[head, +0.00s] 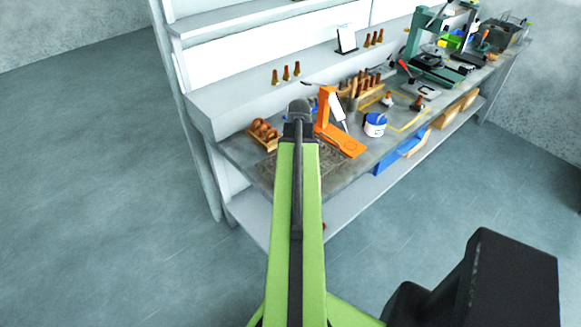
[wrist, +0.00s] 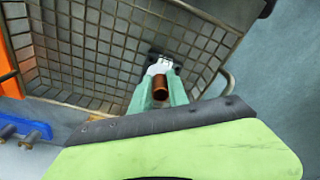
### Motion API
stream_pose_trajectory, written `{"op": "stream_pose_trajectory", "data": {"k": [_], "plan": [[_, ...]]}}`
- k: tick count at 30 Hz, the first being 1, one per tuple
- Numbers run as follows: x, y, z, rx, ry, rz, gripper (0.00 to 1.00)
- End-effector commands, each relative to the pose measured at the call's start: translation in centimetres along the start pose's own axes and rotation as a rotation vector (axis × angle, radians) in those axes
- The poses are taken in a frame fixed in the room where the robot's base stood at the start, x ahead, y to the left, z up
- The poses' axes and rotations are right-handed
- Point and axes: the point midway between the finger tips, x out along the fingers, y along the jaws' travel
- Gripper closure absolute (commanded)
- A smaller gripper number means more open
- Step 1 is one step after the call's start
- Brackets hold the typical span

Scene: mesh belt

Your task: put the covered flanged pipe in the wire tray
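The wire tray (wrist: 85,50) fills much of the wrist view, with its mesh floor and side walls showing. In the head view it is a dark mesh patch (head: 333,160) on the bench, partly hidden by my arm. My gripper (wrist: 161,82) is over the tray, its two pale green fingers on either side of a copper-brown cylinder, which looks like the covered flanged pipe (wrist: 160,88). A white part with dark ends shows just beyond it. The fingers look closed on the pipe. The gap between pipe and tray floor is hard to judge. My gripper is hidden in the head view.
An orange stand (head: 340,139) is beside the tray, with a white-and-blue tub (head: 375,124) to its right. A wooden holder with rings (head: 264,134) is at the left. Tools crowd the bench further back. The floor at left is clear.

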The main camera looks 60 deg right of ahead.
Motion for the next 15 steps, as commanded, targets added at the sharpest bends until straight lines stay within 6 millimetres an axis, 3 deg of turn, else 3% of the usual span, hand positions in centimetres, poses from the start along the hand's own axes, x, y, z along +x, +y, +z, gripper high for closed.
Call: {"op": "stream_pose_trajectory", "data": {"k": [1,4,15], "plan": [[-0.02,-0.01,-0.01,0.000,0.000,0.000,0.73],[-0.02,-0.01,-0.02,0.000,0.000,0.000,0.59],[-0.33,-0.02,-0.09,-0.001,0.000,0.000,0.59]]}}
